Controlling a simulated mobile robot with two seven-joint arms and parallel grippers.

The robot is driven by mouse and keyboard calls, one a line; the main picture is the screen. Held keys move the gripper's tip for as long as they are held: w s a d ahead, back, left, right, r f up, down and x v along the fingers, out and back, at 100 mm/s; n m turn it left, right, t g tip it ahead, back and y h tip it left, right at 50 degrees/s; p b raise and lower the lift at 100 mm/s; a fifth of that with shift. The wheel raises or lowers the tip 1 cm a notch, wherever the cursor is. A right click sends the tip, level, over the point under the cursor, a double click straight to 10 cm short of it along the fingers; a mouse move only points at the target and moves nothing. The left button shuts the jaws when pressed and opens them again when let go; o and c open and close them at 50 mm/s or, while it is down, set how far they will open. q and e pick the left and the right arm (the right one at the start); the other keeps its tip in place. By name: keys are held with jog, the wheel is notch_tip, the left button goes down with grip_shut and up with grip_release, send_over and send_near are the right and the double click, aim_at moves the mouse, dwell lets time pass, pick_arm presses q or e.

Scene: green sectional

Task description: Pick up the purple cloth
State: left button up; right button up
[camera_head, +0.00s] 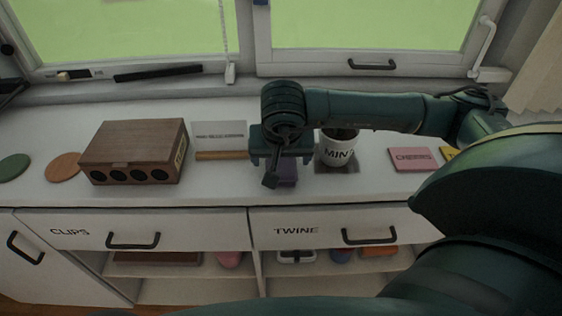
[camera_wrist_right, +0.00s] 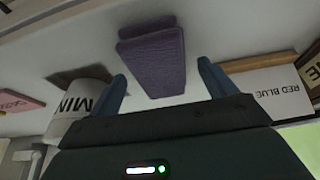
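The purple cloth (camera_head: 288,172) lies on the white countertop, mostly hidden behind my right gripper in the head view. In the right wrist view the cloth (camera_wrist_right: 155,58) shows as a folded, textured purple piece, ahead of and between the two blue fingers. My right gripper (camera_head: 281,163) points down over the cloth from the back. In the wrist view the right gripper (camera_wrist_right: 163,83) is open, its fingers apart with nothing clamped between them. Whether the fingertips are level with the cloth is hard to tell. My left gripper is not in view.
A white mug marked MIN (camera_head: 338,149) stands close on the right of the gripper. A brown wooden box (camera_head: 134,152) sits further left, and a pink pad (camera_head: 413,159) right.

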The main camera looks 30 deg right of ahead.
aim_at(280, 162)
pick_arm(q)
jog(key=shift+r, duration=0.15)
pick_arm(e)
jog(key=c, duration=1.1)
jog(key=shift+o, duration=0.2)
notch_tip(280, 162, up, 10)
jog(key=a+f+n+p, duration=0.1)
jog(key=s+a+f+n+y+p, duration=0.1)
jog(key=a+n, duration=0.1)
jog(key=shift+s+a+p, duration=0.1)
jog(key=shift+a+p, duration=0.05)
jog(key=shift+p, duration=0.25)
jog(key=a+n, duration=0.1)
jog(key=s+a+f+n+y+p, duration=0.1)
jog(key=s+a+f+n, duration=0.1)
jog(key=shift+a+f+t+p, duration=0.15)
jog(key=shift+f+t+p, duration=0.05)
jog(key=shift+t+p, duration=0.1)
jog(key=shift+f, duration=0.1)
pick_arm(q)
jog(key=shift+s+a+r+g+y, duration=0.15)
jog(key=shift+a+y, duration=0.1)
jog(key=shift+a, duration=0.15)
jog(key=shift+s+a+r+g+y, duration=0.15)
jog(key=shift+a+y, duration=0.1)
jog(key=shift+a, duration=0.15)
